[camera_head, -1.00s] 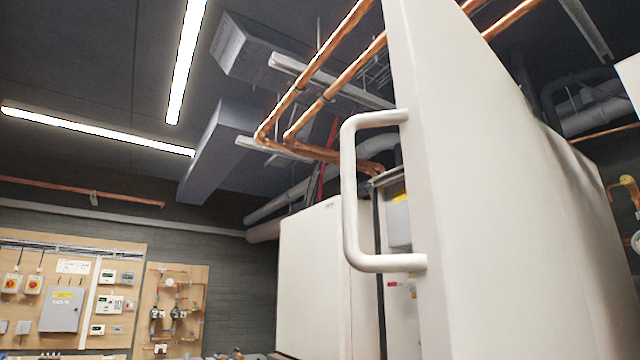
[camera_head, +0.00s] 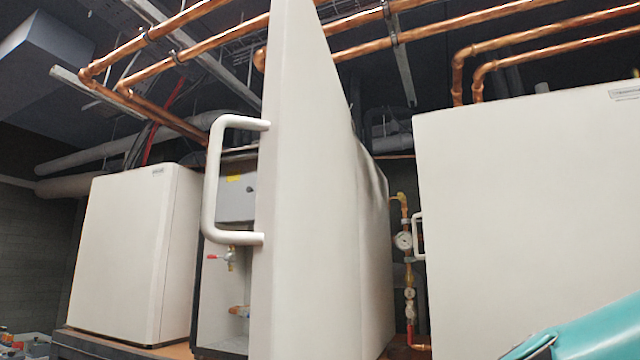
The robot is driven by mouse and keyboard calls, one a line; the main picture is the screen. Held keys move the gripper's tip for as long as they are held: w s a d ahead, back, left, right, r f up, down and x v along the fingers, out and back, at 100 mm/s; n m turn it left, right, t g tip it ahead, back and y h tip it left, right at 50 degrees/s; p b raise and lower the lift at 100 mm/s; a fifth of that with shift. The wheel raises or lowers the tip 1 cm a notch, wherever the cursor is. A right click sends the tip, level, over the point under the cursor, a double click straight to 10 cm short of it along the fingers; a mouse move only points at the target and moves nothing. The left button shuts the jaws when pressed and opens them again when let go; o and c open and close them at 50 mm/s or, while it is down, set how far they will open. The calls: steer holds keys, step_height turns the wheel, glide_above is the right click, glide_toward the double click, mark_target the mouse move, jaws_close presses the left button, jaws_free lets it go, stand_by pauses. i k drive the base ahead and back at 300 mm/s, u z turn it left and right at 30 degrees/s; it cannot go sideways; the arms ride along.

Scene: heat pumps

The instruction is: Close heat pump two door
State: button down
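An open white heat pump door (camera_head: 300,190) stands nearly edge-on in the middle of the view. Its white bar handle (camera_head: 211,185) sticks out to the left. Left of the door edge the open cabinet shows a grey box (camera_head: 236,198) with a yellow label, a red-handled valve (camera_head: 228,257) and a copper fitting (camera_head: 239,311). The door hides the rest of the inside. I cannot read a number on this heat pump. My gripper is not in view.
A closed white heat pump (camera_head: 120,255) stands at left and another (camera_head: 530,190) at right. Gauges (camera_head: 404,240) and pipes fill the gap right of the door. Copper pipes (camera_head: 430,36) run overhead. A teal object (camera_head: 590,332) is at lower right.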

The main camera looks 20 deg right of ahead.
mark_target(306, 295)
steer(key=k, duration=0.5)
steer(key=z, duration=1.9)
steer(key=i, duration=0.9)
steer(key=u, duration=1.75)
